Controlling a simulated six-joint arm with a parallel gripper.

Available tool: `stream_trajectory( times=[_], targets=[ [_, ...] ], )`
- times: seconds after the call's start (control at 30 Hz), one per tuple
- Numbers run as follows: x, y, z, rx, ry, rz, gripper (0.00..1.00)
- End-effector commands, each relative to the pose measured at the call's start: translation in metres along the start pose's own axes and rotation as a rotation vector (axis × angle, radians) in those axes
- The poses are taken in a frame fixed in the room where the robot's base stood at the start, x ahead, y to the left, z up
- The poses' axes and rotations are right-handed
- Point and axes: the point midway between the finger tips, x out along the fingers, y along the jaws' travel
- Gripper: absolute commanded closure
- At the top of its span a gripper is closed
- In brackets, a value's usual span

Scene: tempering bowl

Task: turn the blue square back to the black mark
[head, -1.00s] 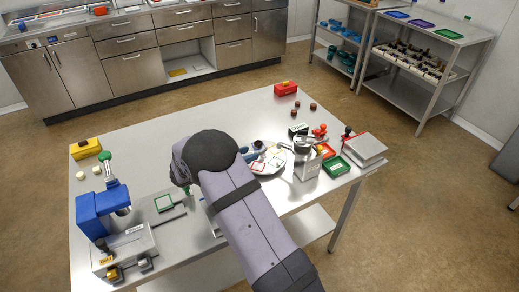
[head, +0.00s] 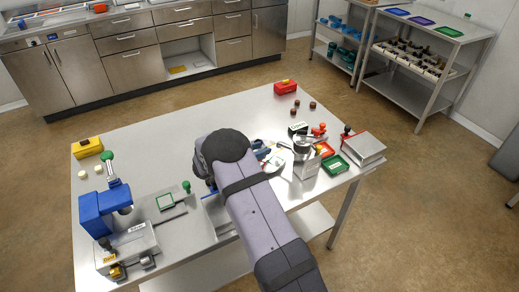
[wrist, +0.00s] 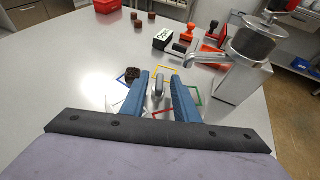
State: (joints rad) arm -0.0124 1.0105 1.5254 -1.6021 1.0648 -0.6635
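In the wrist view a pale round plate carries coloured square outlines: a blue square (wrist: 121,79) at its left, a yellow square (wrist: 166,68) at the far side and a green square (wrist: 196,97) at the right. A dark brown piece (wrist: 132,73) is at the blue square. A grey upright knob (wrist: 157,88) stands between the blue fingers of my gripper (wrist: 160,78). The fingers look apart, one on each side of the knob; contact cannot be made out. In the head view my arm hides most of the plate (head: 279,169). I cannot make out the black mark.
A metal machine with a round pot (wrist: 253,42) stands close on the right of the plate. A blue press (head: 104,211) is at the table's left. The table's middle back is clear.

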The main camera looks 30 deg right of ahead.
Motion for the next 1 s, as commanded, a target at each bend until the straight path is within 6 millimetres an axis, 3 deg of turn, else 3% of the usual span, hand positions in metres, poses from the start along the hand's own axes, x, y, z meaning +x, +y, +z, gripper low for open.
stream_trajectory(
  times=[0.03,0.1,0.57,1.0],
  targets=[
    [-0.0001,-0.0001,0.0001,0.000,0.000,0.000,0.84],
    [-0.0001,-0.0001,0.0001,0.000,0.000,0.000,1.00],
    [-0.0001,-0.0010,-0.0011,-0.008,0.002,0.019,1.00],
    [0.0013,-0.0052,-0.0041,-0.069,0.004,0.164,1.00]
  ],
)
